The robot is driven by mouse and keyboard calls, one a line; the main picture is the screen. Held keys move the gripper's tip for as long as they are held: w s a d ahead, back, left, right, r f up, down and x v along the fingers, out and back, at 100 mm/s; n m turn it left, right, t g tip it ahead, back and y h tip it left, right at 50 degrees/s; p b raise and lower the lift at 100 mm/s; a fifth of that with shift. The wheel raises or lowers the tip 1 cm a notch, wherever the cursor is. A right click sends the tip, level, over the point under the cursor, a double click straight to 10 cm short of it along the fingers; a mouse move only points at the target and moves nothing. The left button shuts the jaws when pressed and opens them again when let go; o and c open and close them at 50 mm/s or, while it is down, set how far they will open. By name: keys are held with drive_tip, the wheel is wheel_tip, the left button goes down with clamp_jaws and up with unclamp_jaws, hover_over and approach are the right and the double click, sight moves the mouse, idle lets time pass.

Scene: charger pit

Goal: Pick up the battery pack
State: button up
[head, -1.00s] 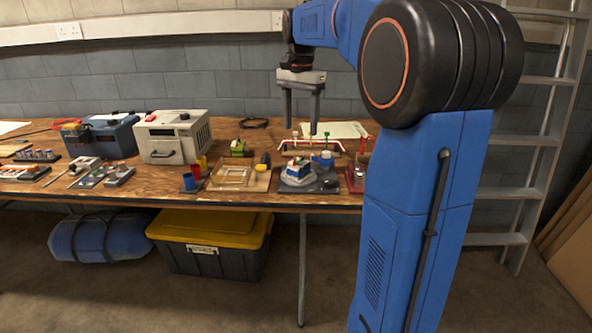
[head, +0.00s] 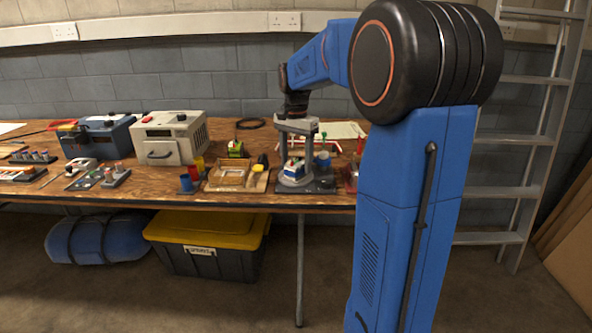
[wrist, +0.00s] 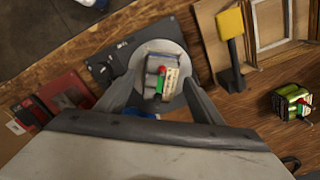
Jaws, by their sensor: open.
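The battery pack (head: 295,168), a small block with blue and white sides, sits in a round grey holder (head: 292,181) on a dark base plate (head: 322,188). In the wrist view the pack (wrist: 161,77) shows grey cells, a pale label and green and red parts on top. My gripper (head: 297,160) is open and points down over it. In the wrist view the fingers (wrist: 161,82) stand on either side of the pack, with gaps visible. I cannot tell exactly how far down the fingertips reach.
A yellow-headed tool (wrist: 231,22), a wooden frame (wrist: 272,18) and a green-celled item (wrist: 292,102) lie to one side. A red box (wrist: 58,98) is at the other. The bench's front edge is near.

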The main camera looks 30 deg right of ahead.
drive_tip(key=shift+f, duration=0.6)
clamp_jaws()
